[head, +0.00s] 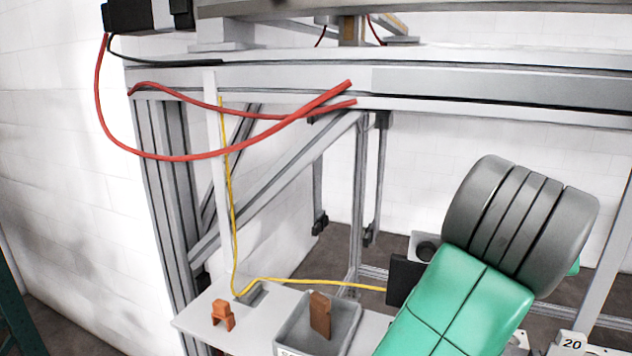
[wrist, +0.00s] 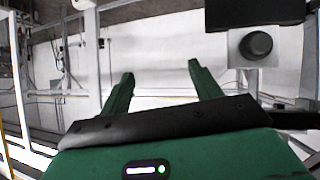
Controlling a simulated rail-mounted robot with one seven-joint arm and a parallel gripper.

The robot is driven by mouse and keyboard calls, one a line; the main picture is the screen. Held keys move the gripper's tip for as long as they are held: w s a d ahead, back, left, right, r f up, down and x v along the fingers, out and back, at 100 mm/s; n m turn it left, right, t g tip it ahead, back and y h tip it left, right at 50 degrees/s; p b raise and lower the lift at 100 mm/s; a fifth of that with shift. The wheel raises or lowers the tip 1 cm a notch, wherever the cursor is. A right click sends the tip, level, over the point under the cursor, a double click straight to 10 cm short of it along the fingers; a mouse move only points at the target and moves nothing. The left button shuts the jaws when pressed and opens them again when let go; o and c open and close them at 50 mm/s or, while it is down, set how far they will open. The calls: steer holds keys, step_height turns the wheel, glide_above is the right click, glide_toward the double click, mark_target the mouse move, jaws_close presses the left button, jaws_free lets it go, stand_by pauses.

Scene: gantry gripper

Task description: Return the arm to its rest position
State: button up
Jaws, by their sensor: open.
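My gripper (wrist: 158,82) shows in the wrist view as two green fingers spread apart, with nothing between them. It faces the white wall and the frame, not the table. In the head view my green and grey arm fills the lower right. The gripper's fingers cannot be made out there.
A white table (head: 194,318) at the bottom holds an orange-brown block (head: 222,315) and a grey bin (head: 345,337) with a brown piece (head: 320,315) in it. A yellow cable (head: 310,282) crosses the table. Red hoses (head: 180,157) hang from the metal frame (head: 280,190).

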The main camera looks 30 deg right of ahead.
steer(key=w+a+r+n+t+h, duration=0.1)
steer(key=w+a+r+n+t, duration=0.15)
steer(key=w+a+t, duration=0.4)
steer(key=w+a+r+n+t+h, duration=0.15)
steer(key=a+r+t, duration=0.25)
steer(key=a, duration=0.5)
steer(key=s+a+n+t+y, duration=0.2)
steer(key=a+t+y, duration=0.1)
steer(key=a, duration=0.5)
steer(key=s+a+r+n+t+y, duration=0.1)
steer(key=s+a+n+t+y, duration=0.1)
steer(key=a+y, duration=0.4)
steer(key=s+a+n+t+y, duration=0.2)
steer(key=a+n+t+y, duration=0.1)
steer(key=a, duration=0.8)
steer(key=shift+s+a+r+n+t+y+p, duration=0.2)
steer(key=shift+a+r+n+t+y+p, duration=0.2)
steer(key=shift+t+y, duration=0.6)
steer(key=shift+d+f+t+h, duration=0.1)
steer(key=shift+t+h, duration=0.15)
steer(key=shift+d+r+p, duration=0.15)
steer(key=shift+r+p, duration=0.9)
steer(key=shift+d+r+p, duration=0.1)
steer(key=shift+r+p, duration=0.9)
steer(key=shift+p, duration=0.05)
